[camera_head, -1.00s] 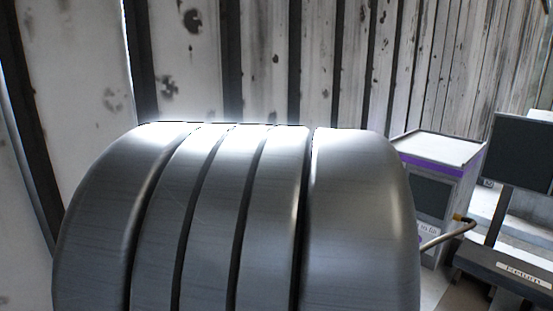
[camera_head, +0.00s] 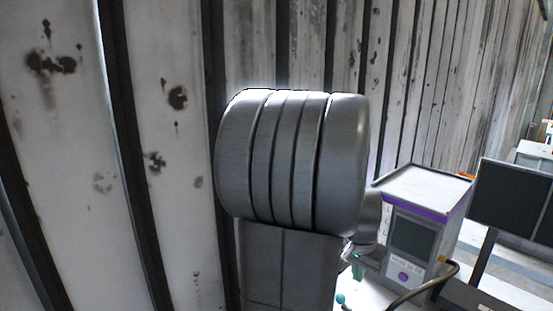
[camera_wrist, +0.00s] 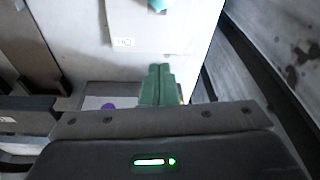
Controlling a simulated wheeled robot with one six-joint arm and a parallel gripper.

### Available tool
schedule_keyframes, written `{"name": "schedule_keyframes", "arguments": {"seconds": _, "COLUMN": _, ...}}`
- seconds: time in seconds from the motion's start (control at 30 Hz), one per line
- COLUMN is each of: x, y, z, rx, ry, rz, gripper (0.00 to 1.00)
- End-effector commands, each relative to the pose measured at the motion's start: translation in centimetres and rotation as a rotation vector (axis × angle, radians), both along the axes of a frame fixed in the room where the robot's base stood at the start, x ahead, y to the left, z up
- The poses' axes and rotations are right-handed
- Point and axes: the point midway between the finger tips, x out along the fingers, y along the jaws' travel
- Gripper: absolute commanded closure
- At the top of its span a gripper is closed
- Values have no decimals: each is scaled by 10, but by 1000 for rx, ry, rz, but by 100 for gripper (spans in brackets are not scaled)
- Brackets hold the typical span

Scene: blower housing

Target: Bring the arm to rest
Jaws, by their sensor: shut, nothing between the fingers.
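My gripper (camera_wrist: 159,72) shows in the wrist view as two green fingers pressed together, with nothing between them. It is over a pale, nearly white surface (camera_wrist: 85,40). In the head view, my large grey arm joint and link fill the middle and hide most of the gripper. A small green part of my gripper (camera_head: 358,271) shows just right of the link, left of the box-shaped machine.
A white and grey machine with a purple band (camera_head: 418,213) stands at right. A dark monitor (camera_head: 512,200) is beside it. A small teal object (camera_wrist: 158,5) is beyond the fingertips. A stained, ribbed wall (camera_head: 160,100) rises behind and left.

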Motion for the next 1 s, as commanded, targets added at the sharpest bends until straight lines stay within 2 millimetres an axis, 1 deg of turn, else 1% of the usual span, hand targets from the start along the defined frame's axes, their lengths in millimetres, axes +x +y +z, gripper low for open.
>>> {"name": "schedule_keyframes", "arguments": {"seconds": 0.03, "x": 1, "y": -2, "z": 3, "rx": 19, "ry": 17, "rz": -4, "gripper": 100}}
{"name": "schedule_keyframes", "arguments": {"seconds": 0.5, "x": 8, "y": -9, "z": -8, "rx": 151, "ry": 134, "rz": -2, "gripper": 100}}
{"name": "schedule_keyframes", "arguments": {"seconds": 1.0, "x": 9, "y": -10, "z": -10, "rx": 165, "ry": 147, "rz": 0, "gripper": 100}}
